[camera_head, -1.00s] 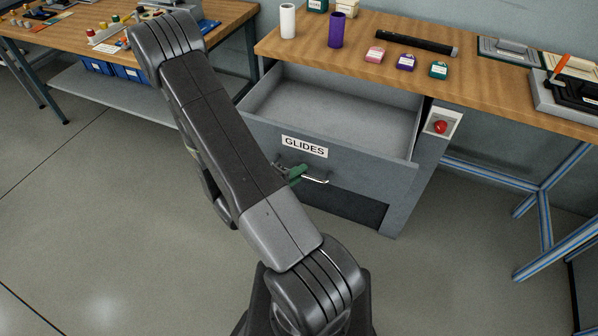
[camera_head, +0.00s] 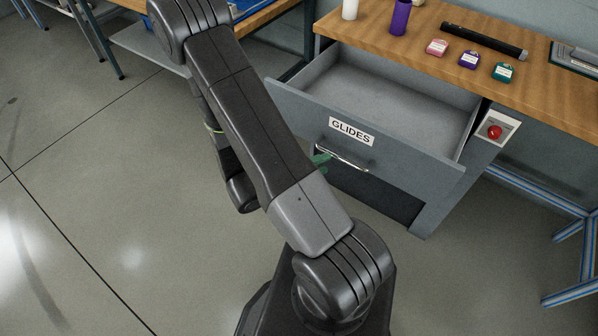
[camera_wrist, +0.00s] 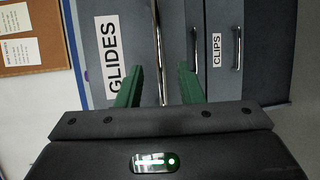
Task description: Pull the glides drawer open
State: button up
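The grey glides drawer (camera_head: 372,152), with a white GLIDES label (camera_head: 352,131), stands well out of its cabinet, and its empty inside shows. Its silver bar handle (camera_head: 343,158) is on the front below the label. My gripper (camera_wrist: 161,76) has green fingers set apart, and they are open. In the wrist view the thin handle (camera_wrist: 158,40) shows between them, with a gap on each side. In the head view a green finger (camera_head: 320,160) is by the handle's left end; my arm hides most of the gripper.
A CLIPS drawer (camera_wrist: 221,45) shows in the wrist view. The wooden bench top (camera_head: 420,55) holds small labelled boxes, a purple cylinder (camera_head: 400,17) and a black bar (camera_head: 484,41). A red button (camera_head: 494,132) is right of the drawer. Floor at left is clear.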

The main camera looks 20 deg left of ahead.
aim_at(340, 158)
jog(key=v, duration=0.6)
jog(key=shift+s+a, duration=0.25)
jog(key=shift+s, duration=0.05)
jog(key=x, duration=1.3)
jog(key=shift+w+d, duration=0.25)
jog(key=shift+w, duration=0.05)
dwell(0.3)
